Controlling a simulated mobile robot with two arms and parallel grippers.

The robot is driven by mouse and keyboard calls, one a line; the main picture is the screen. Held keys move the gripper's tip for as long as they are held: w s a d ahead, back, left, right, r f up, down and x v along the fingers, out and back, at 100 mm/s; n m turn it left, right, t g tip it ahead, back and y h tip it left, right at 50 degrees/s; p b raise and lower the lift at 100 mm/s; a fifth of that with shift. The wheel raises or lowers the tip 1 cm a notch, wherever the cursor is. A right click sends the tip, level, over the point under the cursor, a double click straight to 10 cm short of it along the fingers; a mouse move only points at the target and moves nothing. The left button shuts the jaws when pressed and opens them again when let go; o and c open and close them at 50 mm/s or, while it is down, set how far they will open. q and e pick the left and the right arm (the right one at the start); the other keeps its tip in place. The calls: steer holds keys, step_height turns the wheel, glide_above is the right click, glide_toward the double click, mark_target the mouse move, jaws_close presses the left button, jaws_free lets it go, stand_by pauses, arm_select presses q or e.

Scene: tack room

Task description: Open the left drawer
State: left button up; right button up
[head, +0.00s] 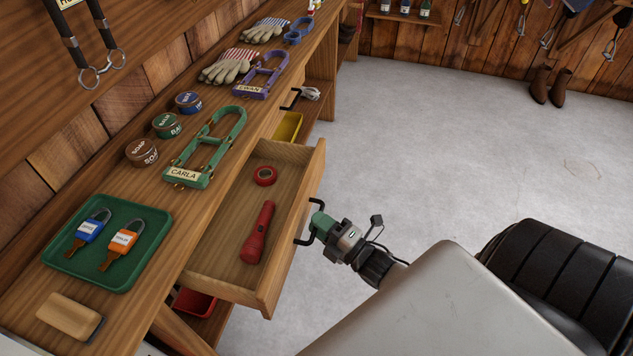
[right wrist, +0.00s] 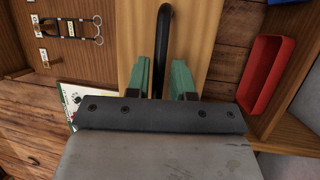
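The left drawer (head: 228,240) is pulled well out from under the wooden bench. A red flashlight (head: 258,232) and a red tape roll (head: 265,176) lie in it. Its black handle (head: 303,241) is on the drawer front. My right gripper (head: 320,226), with green fingers, is at this handle. The drawer front (right wrist: 205,35) is the light wood behind. My left gripper is not in view.
The bench top holds a green tray (head: 60,262) with two padlocks, a brush (head: 68,315), several tins, green and purple lockout hasps and gloves. A red bin (head: 195,303) is below. The grey floor (head: 430,150) is clear.

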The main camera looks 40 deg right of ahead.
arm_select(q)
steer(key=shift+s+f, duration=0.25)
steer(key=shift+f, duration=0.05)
arm_select(e)
steer(key=v, duration=1)
steer(key=shift+w+r, duration=0.1)
steer(key=s+a+f+m+g+h, duration=0.1)
steer(key=a+f+m+g+h, duration=0.1)
steer(key=f+m+g, duration=0.4)
steer(key=a+f+m+g+h, duration=0.1)
steer(key=f+m+h, duration=0.25)
steer(key=f, duration=0.55)
steer(key=s+a+f+m+g, duration=0.8)
steer(key=s+f+g, duration=0.1)
steer(key=f+g, duration=0.1)
arm_select(q)
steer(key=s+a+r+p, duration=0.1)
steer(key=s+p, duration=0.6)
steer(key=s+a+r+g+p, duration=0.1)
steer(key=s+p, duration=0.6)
steer(key=p, duration=0.1)
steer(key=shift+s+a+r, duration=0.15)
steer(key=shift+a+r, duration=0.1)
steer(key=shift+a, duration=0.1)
arm_select(e)
steer(key=s+d+r+g, duration=0.1)
steer(key=s+d+r, duration=0.1)
steer(key=s, duration=1.4)
steer(key=shift+d, duration=0.35)
